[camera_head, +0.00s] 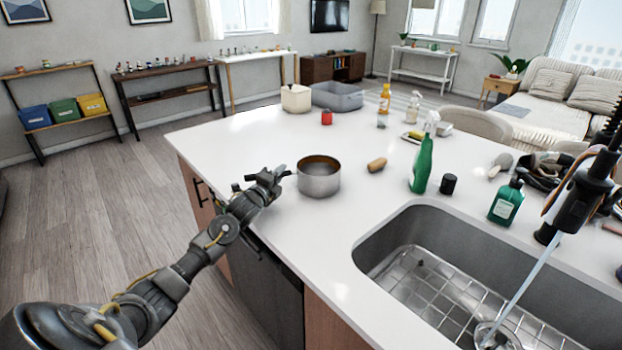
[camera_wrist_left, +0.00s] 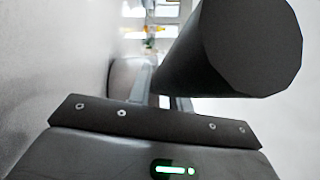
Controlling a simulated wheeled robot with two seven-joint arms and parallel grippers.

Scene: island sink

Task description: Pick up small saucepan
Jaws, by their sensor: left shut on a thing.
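The small saucepan (camera_head: 318,180) is a round metal pot with a brownish inside. It stands upright on the white island counter near its left edge. My left gripper (camera_head: 277,177) is at the left side of the pot, shut on its handle. In the left wrist view the dark, thick, round-ended handle (camera_wrist_left: 250,45) fills the upper right and runs down between the fingers. The fingers are mostly hidden there by the handle and the gripper body. I see no clear gap between the pot and the counter. My right gripper is not in view.
A sink (camera_head: 440,290) with a black faucet (camera_head: 580,195) is at the lower right. A wooden-coloured object (camera_head: 377,165), a green spray bottle (camera_head: 422,165) and a black cup (camera_head: 448,184) stand right of the pot. The counter left of the sink is clear.

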